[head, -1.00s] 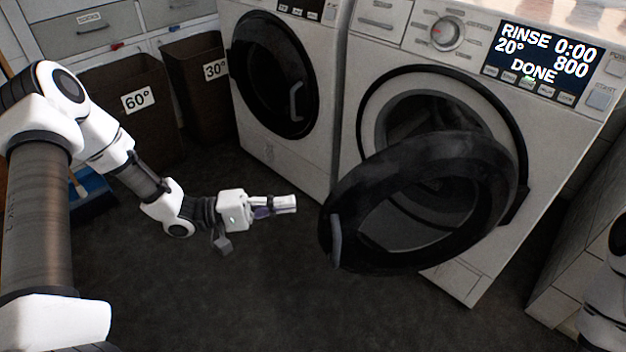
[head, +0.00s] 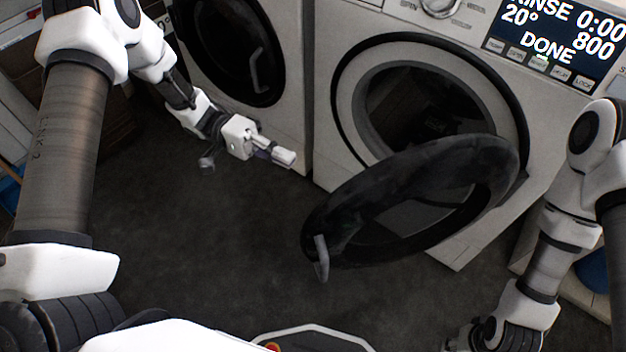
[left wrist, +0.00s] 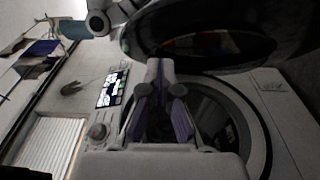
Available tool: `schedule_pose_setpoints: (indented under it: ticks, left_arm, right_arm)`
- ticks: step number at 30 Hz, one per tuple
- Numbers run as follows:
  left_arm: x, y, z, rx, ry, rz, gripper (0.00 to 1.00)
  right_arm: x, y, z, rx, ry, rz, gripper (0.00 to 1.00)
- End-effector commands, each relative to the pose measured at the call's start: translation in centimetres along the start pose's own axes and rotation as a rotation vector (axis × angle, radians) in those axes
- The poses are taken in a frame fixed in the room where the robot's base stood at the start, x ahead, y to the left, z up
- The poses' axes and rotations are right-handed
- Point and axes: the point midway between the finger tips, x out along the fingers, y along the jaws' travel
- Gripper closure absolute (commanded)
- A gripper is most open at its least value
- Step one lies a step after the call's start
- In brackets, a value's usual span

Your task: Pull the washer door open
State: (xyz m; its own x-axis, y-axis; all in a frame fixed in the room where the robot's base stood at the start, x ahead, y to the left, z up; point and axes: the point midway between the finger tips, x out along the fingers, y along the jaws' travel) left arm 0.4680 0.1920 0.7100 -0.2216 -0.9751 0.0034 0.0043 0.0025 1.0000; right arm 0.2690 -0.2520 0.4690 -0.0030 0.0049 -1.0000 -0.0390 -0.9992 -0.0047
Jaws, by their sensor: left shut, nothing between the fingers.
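The washer (head: 470,245) at the right has its round black door (head: 440,160) standing wide open, swung out toward me on its right-hand hinge. The door's grey handle (head: 321,258) is at the free left edge. The dark drum opening (head: 410,105) shows behind it. My left gripper (head: 287,157) is shut and empty, left of the door and apart from it. In the left wrist view its closed fingers (left wrist: 160,72) show in front of the washer, with the dark door (left wrist: 200,35) above. My right arm shows at the right, but its fingers do not.
A second machine (head: 290,75) with a closed black door stands to the left. The washer's display (head: 555,40) reads RINSE, 20°, 0:00, 800 and DONE. Dark floor (head: 220,240) is clear left of the open door. Dark baskets stand at the far left.

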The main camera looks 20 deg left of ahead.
Motion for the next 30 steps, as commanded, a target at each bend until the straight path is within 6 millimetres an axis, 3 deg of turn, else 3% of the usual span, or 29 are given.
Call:
schedule_pose_setpoints:
  ticks: [8,12,18,30]
  left_arm:
    - [6.2,-0.2,0.1,-0.002,-0.003,-0.003,1.0]
    - [7.7,-0.1,1.9,-0.002,0.001,0.0,1.0]
    - [8.6,0.0,2.9,0.001,0.001,-0.001,1.0]
    - [8.5,0.1,2.9,0.001,0.009,0.0,1.0]
  right_arm:
    - [1.1,0.0,0.0,0.0,0.0,0.0,0.6]
    - [1.4,0.0,0.0,0.0,0.0,0.0,0.6]
    - [1.5,0.0,0.0,0.0,0.0,0.0,0.6]
    - [1.2,0.0,0.0,0.0,0.0,0.0,0.6]
